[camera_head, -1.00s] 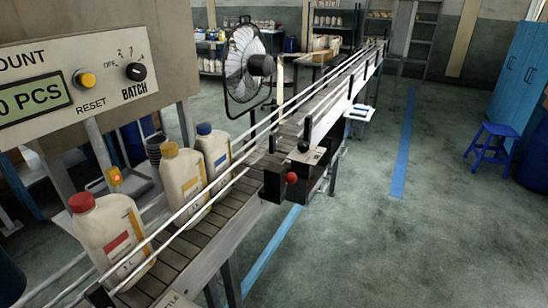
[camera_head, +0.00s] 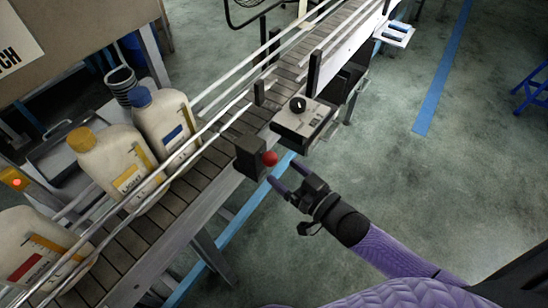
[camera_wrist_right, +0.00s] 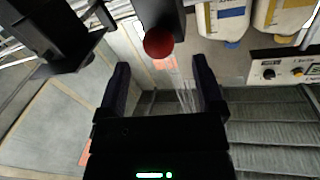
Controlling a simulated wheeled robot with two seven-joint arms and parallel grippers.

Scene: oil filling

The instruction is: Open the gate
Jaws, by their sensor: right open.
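The gate mechanism is a black block (camera_head: 250,158) on the near side rail of the conveyor, with a round red knob (camera_head: 269,158) facing me. My right gripper (camera_head: 286,174) is open and empty, just short of the knob and apart from it. In the right wrist view the red knob (camera_wrist_right: 158,43) lies just beyond the gap between the fingertips (camera_wrist_right: 161,68), in front of the black block. I cannot tell whether the gate bar across the belt is shut. My left gripper is not in view.
Several bottles stand on the conveyor left of the block, including a yellow-capped one (camera_head: 115,165) and a blue-capped one (camera_head: 163,125). The floor (camera_head: 390,170) to the right is clear.

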